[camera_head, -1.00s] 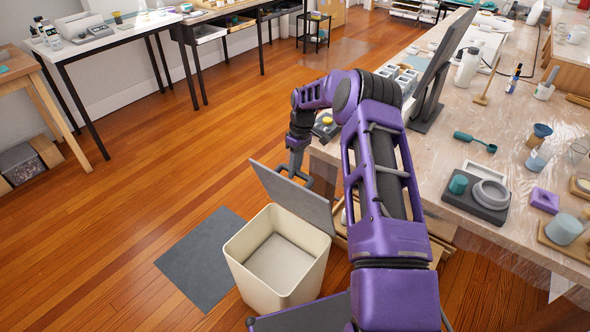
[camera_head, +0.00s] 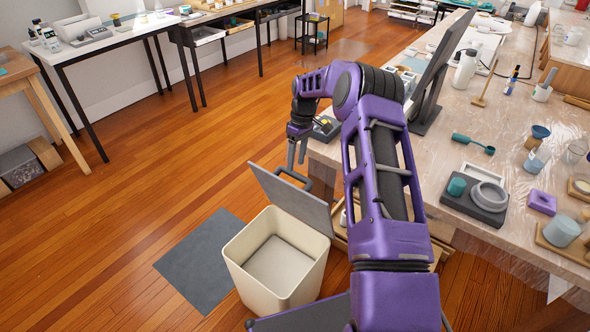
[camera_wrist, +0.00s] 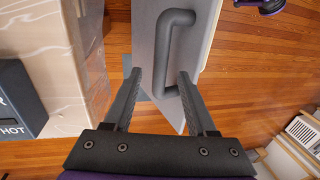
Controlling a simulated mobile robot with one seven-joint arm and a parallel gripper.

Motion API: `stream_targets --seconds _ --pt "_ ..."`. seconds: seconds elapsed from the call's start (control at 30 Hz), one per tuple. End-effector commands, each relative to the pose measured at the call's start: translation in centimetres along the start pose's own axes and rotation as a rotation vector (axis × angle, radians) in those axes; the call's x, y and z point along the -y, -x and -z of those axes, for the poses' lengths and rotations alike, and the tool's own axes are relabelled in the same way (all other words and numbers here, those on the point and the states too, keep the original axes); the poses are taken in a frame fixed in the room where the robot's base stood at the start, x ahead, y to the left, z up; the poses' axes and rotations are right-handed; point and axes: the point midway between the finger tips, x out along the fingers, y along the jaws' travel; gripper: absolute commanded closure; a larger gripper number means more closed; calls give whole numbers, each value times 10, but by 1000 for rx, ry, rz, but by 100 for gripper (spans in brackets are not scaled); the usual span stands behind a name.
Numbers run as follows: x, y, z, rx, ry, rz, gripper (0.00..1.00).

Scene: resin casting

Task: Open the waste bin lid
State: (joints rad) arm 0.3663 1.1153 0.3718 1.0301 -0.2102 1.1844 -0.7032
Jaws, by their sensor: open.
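The cream waste bin (camera_head: 277,270) stands on the wooden floor, and I see into its empty-looking inside. Its grey lid (camera_head: 292,199) is raised and tilted up at the far side of the opening. The lid has a dark handle (camera_head: 296,178); in the wrist view the handle (camera_wrist: 169,55) shows as a bar on the grey lid (camera_wrist: 195,50). My gripper (camera_head: 297,155) is above the lid's upper edge. In the wrist view my gripper (camera_wrist: 158,75) has its fingers apart, with the lower part of the handle between or just beyond the tips; contact is not clear.
A plastic-covered worktable (camera_head: 450,175) stands to the right, close to my arm, with a dark screen and casting items on it. A grey mat (camera_head: 200,262) lies left of the bin.

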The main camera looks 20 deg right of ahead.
Motion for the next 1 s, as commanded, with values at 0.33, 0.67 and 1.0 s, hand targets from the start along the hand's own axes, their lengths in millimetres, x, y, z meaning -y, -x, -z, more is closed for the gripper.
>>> stream_targets --seconds 0.33,0.67,1.0 --pt "-1 88 0 -1 -1 -2 43" --pt "-1 124 -1 3 -2 1 43" --pt "-1 125 -1 3 -2 1 43"
